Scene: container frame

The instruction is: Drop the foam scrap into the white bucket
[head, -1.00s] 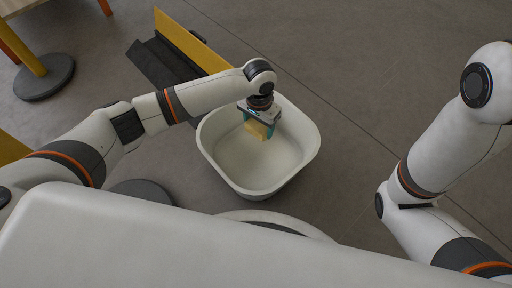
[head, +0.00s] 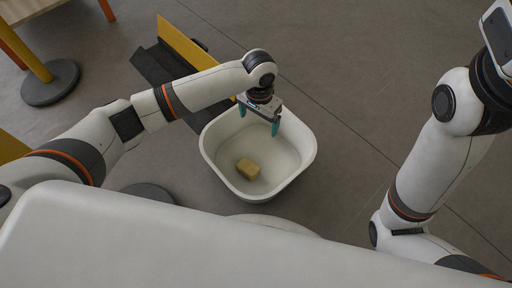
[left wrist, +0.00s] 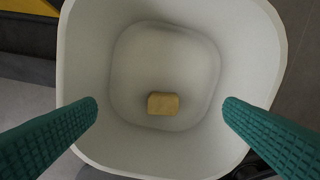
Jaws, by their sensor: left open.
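The yellow foam scrap (head: 248,169) lies on the floor of the white bucket (head: 296,166). In the left wrist view the foam scrap (left wrist: 163,103) rests inside the white bucket (left wrist: 262,50), apart from its walls. My left gripper (head: 259,118) is open and empty above the bucket's far side. Its two teal fingers (left wrist: 160,110) stand wide apart over the bucket in the left wrist view, with nothing between them. At the right of the head view my right arm shows, and a grey-white part at the top right edge may be its gripper; no fingers show.
A yellow panel and dark base (head: 168,68) lie beyond the bucket to the left. A table with a yellow leg and round dark foot (head: 50,82) stands at the upper left. The grey floor (head: 350,60) to the right of the bucket is clear.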

